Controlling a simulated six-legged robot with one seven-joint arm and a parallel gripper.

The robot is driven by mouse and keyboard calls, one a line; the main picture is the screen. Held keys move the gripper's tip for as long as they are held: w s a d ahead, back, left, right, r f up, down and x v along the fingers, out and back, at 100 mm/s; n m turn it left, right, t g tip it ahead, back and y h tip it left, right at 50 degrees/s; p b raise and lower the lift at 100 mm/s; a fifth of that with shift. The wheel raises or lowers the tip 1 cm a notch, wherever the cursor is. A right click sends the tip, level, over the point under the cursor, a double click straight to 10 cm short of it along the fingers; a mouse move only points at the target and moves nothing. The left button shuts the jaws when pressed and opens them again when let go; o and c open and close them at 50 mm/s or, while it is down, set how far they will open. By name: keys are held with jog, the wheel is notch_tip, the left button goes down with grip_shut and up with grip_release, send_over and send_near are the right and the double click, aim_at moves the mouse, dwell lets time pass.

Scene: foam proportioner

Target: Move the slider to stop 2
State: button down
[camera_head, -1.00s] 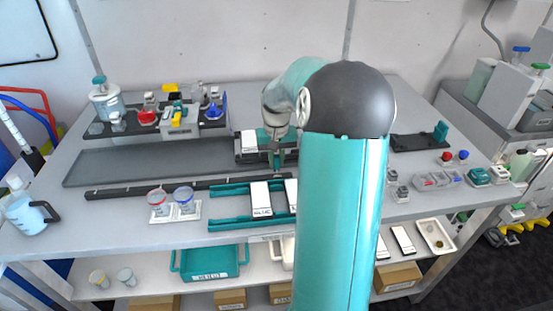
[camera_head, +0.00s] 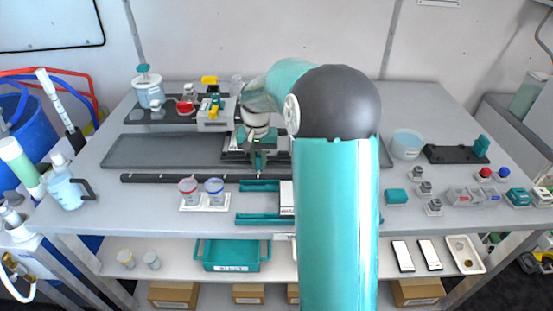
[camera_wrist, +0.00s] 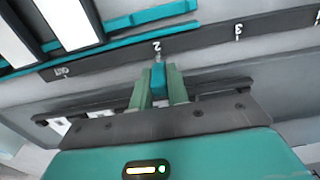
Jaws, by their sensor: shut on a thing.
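The slider's teal knob (camera_wrist: 158,80) stands between my gripper's (camera_wrist: 160,88) two green fingers in the wrist view, which are shut on it. The knob lines up closely with the numeral 2 (camera_wrist: 157,46) on the dark scale strip (camera_wrist: 195,42). The numeral 3 (camera_wrist: 238,29) is further right there. In the head view my gripper (camera_head: 258,165) points down at the slider carriage (camera_head: 231,155), behind the scale strip (camera_head: 150,178). My arm hides the strip's right part in that view.
A teal rack (camera_head: 258,218) with a white-labelled block lies in front. My arm covers the bench's middle right.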

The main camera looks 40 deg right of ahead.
jog(key=shift+w+a, duration=0.1)
jog(key=c, duration=1.4)
grip_release()
jog(key=shift+o, duration=0.2)
jog(key=shift+r, duration=0.1)
notch_tip(320, 180, up, 14)
jog(key=s+a+r+n+t+h, duration=0.1)
jog(key=s+a+r+n+t, duration=0.25)
jog(key=s+a, duration=0.85)
jog(key=s+a+f+n+t, duration=0.1)
jog(key=s+a+f, duration=0.1)
jog(key=s, duration=0.4)
jog(key=s+a+f+n+t+y, duration=0.1)
jog(key=s+a+f+n, duration=0.1)
jog(key=s+a, duration=0.2)
jog(key=s, duration=0.3)
jog(key=shift+a, duration=0.4)
